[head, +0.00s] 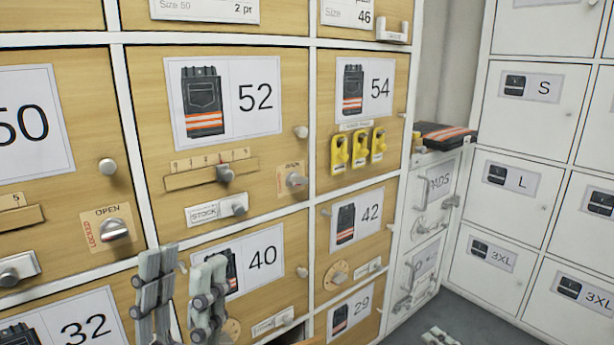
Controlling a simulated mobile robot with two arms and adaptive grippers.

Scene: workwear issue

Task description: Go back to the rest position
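My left gripper (184,262) shows at the lower left, pointing up in front of the wooden lockers. Its two grey fingers stand apart with a gap between them, and nothing is held there. The fingers partly cover the locker door marked 40 (285,262). A small grey piece at the bottom edge, right of centre, looks like the tip of my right gripper (440,336). Most of it is cut off, so its opening cannot be seen.
Yellow tags (359,149) hang on door 54. Folded dark workwear with orange stripes (447,136) lies on a white cabinet (436,188). White lockers (517,190) stand right. Grey floor (480,318) shows below.

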